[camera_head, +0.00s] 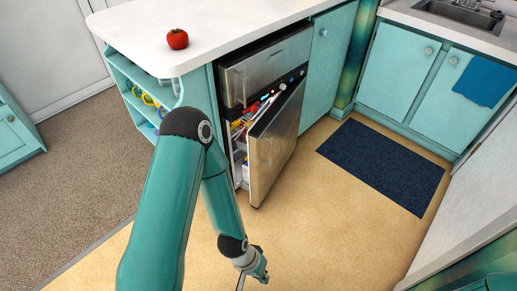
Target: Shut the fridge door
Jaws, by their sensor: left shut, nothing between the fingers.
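The fridge door (275,145), a steel panel, stands partly open under the white counter. It is swung outward, with its free edge toward the left. The fridge interior (241,158) shows through the gap, with several colourful items inside. My left arm reaches in from the bottom and passes in front of the cabinet's left end. My left gripper (252,275) is shut and empty, low over the tan floor in front of the door and apart from it in the picture. My right gripper is not in view.
A red tomato (177,39) sits on the counter (215,22). Open shelves (143,90) with colourful things are at the counter's left end. A dark blue mat (383,166) lies on the floor at right. The floor (325,225) before the door is clear.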

